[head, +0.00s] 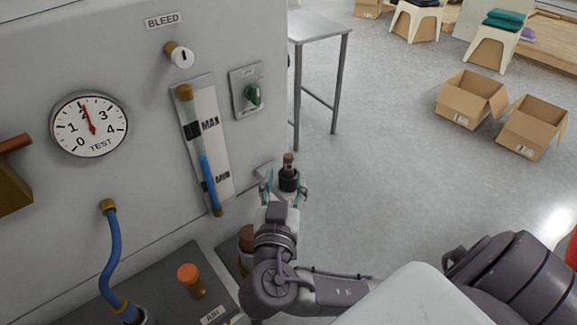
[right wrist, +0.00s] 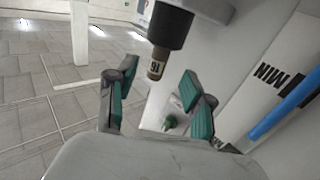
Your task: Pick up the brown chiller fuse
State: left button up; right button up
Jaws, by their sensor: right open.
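In the right wrist view the fuse (right wrist: 157,62) shows a "16" marking and sticks out of the black holder (right wrist: 170,25). My right gripper (head: 285,192) is open, its green-padded fingers apart near the holder. In the right wrist view the fuse end lies ahead of and between the open fingers (right wrist: 157,92), with nothing gripped. My left gripper is not in view.
A metal table (head: 320,25) stands behind. Cardboard boxes (head: 470,97) sit on open floor at right.

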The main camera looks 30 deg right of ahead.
aim_at(288, 168)
jog(key=p+x, duration=0.1)
jog(key=x, duration=0.3)
jog(key=shift+w+d+p, duration=0.1)
jog(key=shift+d+p, duration=0.15)
jog(key=shift+p, duration=0.05)
jog(key=shift+w+d+f, duration=0.1)
jog(key=shift+w+d, duration=0.2)
jog(key=shift+w, duration=0.05)
grip_shut()
